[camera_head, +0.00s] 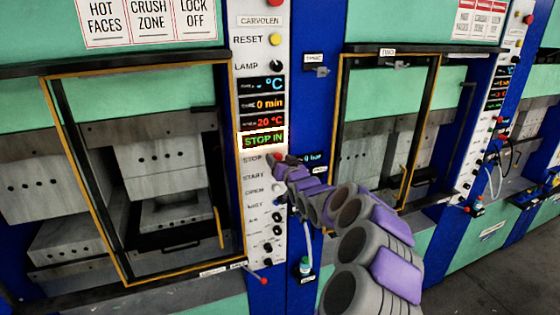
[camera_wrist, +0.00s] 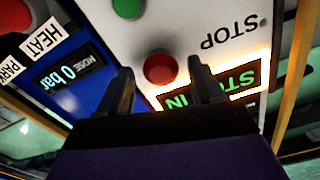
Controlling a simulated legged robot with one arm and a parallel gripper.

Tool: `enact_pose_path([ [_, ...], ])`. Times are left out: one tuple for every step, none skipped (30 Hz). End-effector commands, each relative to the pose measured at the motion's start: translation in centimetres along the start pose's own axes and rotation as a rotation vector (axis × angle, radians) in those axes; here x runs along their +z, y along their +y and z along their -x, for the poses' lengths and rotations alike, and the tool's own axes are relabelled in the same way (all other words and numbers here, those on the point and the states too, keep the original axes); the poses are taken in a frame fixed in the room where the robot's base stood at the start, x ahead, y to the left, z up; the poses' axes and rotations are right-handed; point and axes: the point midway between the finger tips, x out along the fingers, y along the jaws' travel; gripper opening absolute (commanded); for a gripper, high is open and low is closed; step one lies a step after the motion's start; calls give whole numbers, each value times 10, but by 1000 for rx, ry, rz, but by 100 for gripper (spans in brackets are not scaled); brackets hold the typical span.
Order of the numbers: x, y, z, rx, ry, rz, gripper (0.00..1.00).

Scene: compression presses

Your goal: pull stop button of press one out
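The stop button is a round red knob (camera_wrist: 160,68) on the white control panel, beside the printed word STOP, which appears upside down in the wrist view. My gripper (camera_wrist: 162,75) is open, with one dark finger on each side of the red knob; I cannot tell whether they touch it. In the head view my arm reaches to the STOP row of the panel (camera_head: 262,200), and the gripper (camera_head: 277,160) is at the button and mostly covers it.
A green button (camera_wrist: 127,7) lies next to the stop button. A pressure display (camera_wrist: 70,75) reads 0 bar on the blue post. Left of the panel is the press's yellow-edged door frame (camera_head: 85,190). More presses stand to the right.

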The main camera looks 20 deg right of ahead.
Motion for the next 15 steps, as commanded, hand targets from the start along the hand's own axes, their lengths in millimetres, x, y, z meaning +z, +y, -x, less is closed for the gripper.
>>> enact_pose_path([
  [0,0,0,0,0,0,63],
  [0,0,0,0,0,0,60],
  [0,0,0,0,0,0,56],
  [0,0,0,0,0,0,53],
  [0,0,0,0,0,0,50],
  [0,0,0,0,0,0,46],
  [0,0,0,1,0,0,44],
  [0,0,0,0,0,0,41],
  [0,0,0,1,0,0,37],
  [0,0,0,1,0,0,34],
  [0,0,0,1,0,0,31],
  [0,1,0,1,0,0,27],
  [0,1,0,1,0,0,24],
  [0,1,0,1,0,0,22],
  [0,1,0,1,0,0,18],
])
